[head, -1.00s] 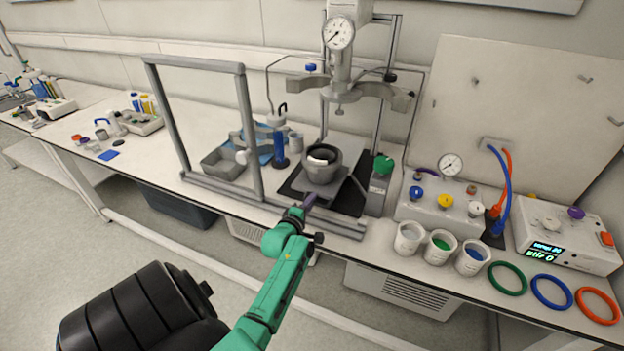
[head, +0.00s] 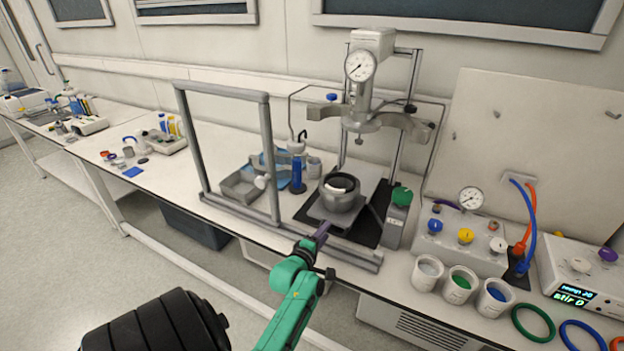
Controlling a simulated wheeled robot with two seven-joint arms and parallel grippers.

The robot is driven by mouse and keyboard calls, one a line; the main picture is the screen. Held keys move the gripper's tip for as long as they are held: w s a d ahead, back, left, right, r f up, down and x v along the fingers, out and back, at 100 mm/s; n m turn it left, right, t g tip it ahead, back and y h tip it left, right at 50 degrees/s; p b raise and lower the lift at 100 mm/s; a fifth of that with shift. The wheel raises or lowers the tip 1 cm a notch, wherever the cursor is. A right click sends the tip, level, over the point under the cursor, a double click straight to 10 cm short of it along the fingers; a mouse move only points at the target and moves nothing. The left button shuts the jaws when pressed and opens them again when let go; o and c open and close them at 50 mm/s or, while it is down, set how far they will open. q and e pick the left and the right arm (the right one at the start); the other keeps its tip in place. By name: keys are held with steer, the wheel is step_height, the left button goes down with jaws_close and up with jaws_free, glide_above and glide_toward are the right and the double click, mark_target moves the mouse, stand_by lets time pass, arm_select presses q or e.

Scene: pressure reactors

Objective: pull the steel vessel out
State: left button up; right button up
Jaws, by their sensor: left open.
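The steel vessel (head: 342,199) is a round grey pot with a dark open mouth and a white piece inside its rim. It stands on a grey plate in the reactor stand (head: 402,120), below the raised head with the gauge (head: 360,66). My left gripper (head: 322,231) has purple fingers on a green arm. It is at the bench's front edge, just in front of the vessel, and is open. The gap between its fingers is too small to see, and I cannot tell whether it touches the plate. My right gripper is out of view.
A grey upright frame (head: 270,160) stands left of the vessel, its base rail along the front. A green-knobbed unit (head: 398,216) stands close on the right. Three white cups (head: 460,283) and a valve box (head: 457,240) are further right. A grey tray (head: 238,186) lies behind the frame.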

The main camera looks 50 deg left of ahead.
arm_select(q)
steer(key=b+v, duration=0.1)
steer(key=v, duration=1.1)
steer(key=shift+s, duration=0.2)
steer(key=shift+d+r, duration=0.1)
